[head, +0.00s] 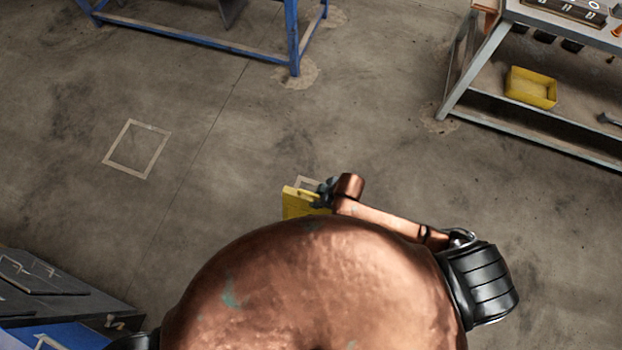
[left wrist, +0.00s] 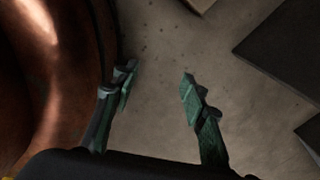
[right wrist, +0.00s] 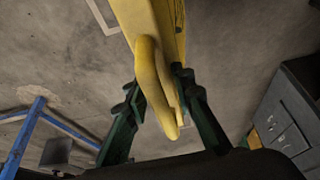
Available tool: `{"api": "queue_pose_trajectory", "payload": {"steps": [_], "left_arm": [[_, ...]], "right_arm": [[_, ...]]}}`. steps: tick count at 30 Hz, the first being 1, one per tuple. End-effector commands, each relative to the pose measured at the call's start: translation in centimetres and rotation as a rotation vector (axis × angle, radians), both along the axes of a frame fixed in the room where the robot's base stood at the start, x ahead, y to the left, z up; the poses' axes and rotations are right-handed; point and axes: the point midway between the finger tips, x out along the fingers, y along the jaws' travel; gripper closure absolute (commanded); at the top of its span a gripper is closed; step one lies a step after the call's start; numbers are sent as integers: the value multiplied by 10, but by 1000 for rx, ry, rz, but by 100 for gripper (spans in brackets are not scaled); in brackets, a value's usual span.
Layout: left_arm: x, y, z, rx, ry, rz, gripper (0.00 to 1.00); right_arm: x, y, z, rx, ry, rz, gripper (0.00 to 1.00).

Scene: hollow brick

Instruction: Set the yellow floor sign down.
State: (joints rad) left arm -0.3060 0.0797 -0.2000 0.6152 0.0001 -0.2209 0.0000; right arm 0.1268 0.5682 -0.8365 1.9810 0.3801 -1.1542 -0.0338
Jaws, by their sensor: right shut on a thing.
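The yellow floor sign (head: 303,202) shows in the head view just beyond my copper body, which hides its lower part. In the right wrist view the sign (right wrist: 150,40) runs up from between the fingers, with its top end in the jaws. My right gripper (right wrist: 155,92) is shut on the sign; in the head view the gripper (head: 325,192) is at the sign's right edge. Whether the sign's foot touches the floor is hidden. My left gripper (left wrist: 157,85) is open and empty over bare floor beside my body.
A taped square (head: 137,149) is on the floor at left, and another taped outline (head: 308,183) shows partly behind the sign. A blue-framed table (head: 293,45) stands at the back, and a grey bench (head: 560,135) with a yellow bin (head: 531,87) at right. Dark cabinets (head: 55,295) stand at lower left.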

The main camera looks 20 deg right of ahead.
Motion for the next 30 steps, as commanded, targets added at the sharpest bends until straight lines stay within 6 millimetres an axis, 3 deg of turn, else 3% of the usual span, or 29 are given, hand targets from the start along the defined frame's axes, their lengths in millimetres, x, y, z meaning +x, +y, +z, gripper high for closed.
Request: {"api": "queue_pose_trajectory", "payload": {"steps": [7, 15, 21, 24, 30], "left_arm": [[10, -1, -17, -2, -10, -4, 60], [-5, -1, -39, -1, 14, -4, 60], [-20, -1, -53, 0, 44, 0, 60], [-1, 0, -50, 2, 28, 8, 60], [10, -3, -49, 0, 27, 12, 60]], "right_arm": [[43, -9, -19, 0, -5, 2, 100], [92, -21, -51, 2, -2, 2, 100], [115, -27, -81, 3, -2, 2, 100], [120, -29, -84, 2, -3, 4, 100], [125, -30, -89, 3, -5, 3, 100]]}}
